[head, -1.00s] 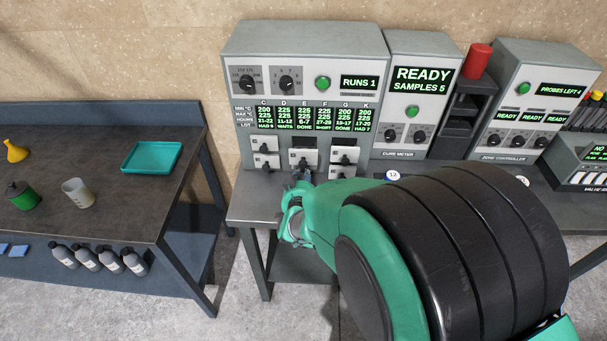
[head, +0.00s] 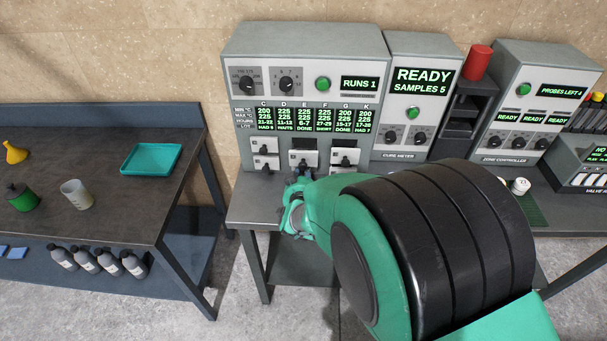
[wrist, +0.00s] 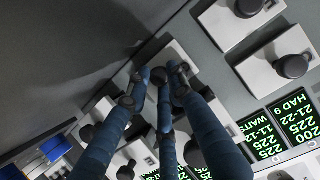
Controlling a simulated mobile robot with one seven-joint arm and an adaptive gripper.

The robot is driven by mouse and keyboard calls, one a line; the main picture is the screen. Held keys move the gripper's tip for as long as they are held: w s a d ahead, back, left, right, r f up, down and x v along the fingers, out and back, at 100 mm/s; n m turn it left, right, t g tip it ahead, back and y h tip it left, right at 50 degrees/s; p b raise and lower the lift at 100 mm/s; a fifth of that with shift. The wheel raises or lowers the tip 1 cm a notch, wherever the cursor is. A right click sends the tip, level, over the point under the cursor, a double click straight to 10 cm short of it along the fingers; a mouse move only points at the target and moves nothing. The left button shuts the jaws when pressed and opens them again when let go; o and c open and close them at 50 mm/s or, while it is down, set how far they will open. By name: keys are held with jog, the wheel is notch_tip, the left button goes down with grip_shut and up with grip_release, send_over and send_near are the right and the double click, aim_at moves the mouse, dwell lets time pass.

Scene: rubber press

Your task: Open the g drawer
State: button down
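The drawers are small white fronts with black knobs, set in two rows under the display (head: 304,119) of the grey cabinet with columns C, D, E, F, G and K. No letter is readable on the fronts, so I cannot tell which is g. My gripper (head: 302,175) is low at the cabinet, just below the middle lower front (head: 303,158). In the wrist view its dark blue fingers (wrist: 158,72) are apart at the tips, close to a white front and a black knob (wrist: 150,48). Contact is unclear.
Right of the cabinet stand the cure meter (head: 413,100) and the zone controller (head: 520,110). A red cylinder (head: 477,62) tops a dark rack. My arm covers part of the bench. The left table holds a teal tray (head: 152,158), with free floor between the tables.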

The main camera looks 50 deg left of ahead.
jog(key=shift+s+d+p, duration=0.35)
jog(key=shift+s+d, duration=1.2)
jog(key=shift+f, duration=0.1)
jog(key=c, duration=1.8)
grip_release()
jog(key=shift+v, duration=6)
jog(key=shift+w, duration=0.1)
